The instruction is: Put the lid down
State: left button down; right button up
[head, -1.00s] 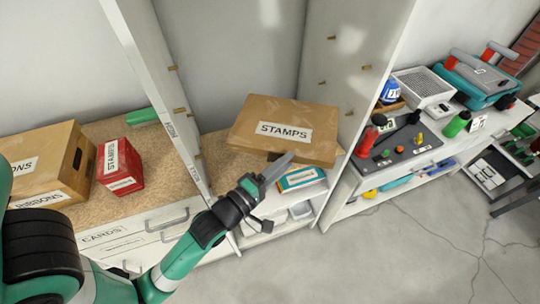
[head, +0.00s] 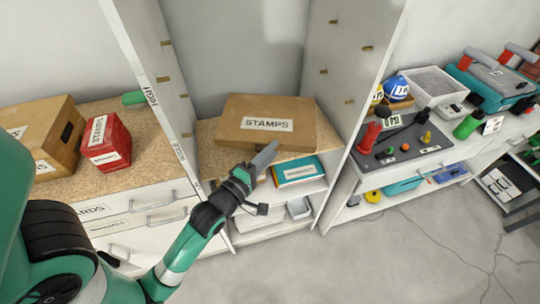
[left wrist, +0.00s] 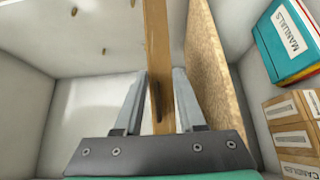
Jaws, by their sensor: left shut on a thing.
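The lid (head: 230,112) is a flat brown cardboard piece with a white STAMPS label, roughly level in the middle shelf bay. My left gripper (head: 264,160) is shut on its front edge. In the left wrist view the lid (left wrist: 156,45) shows edge-on as a narrow strip between the fingers (left wrist: 158,95). The speckled tan shelf board (left wrist: 212,75) runs alongside, with a gap between it and the lid. In the head view the board (head: 207,140) is mostly hidden under the lid. My right gripper is not in view.
Upright panels (head: 350,90) bound the bay on both sides. Teal manuals (head: 298,171) lie on the shelf below. A red box (head: 105,140) and a brown box (head: 42,125) stand left. A tool-covered bench (head: 405,145) is at right.

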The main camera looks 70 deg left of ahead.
pick_arm(q)
notch_tip(320, 180, down, 6)
jog(key=b, duration=0.2)
jog(key=shift+f, duration=0.2)
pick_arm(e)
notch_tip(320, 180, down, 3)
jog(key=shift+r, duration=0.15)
pick_arm(q)
jog(key=c, duration=0.5)
grip_release()
jog(key=b+v, duration=0.3)
jog(key=v, duration=0.9)
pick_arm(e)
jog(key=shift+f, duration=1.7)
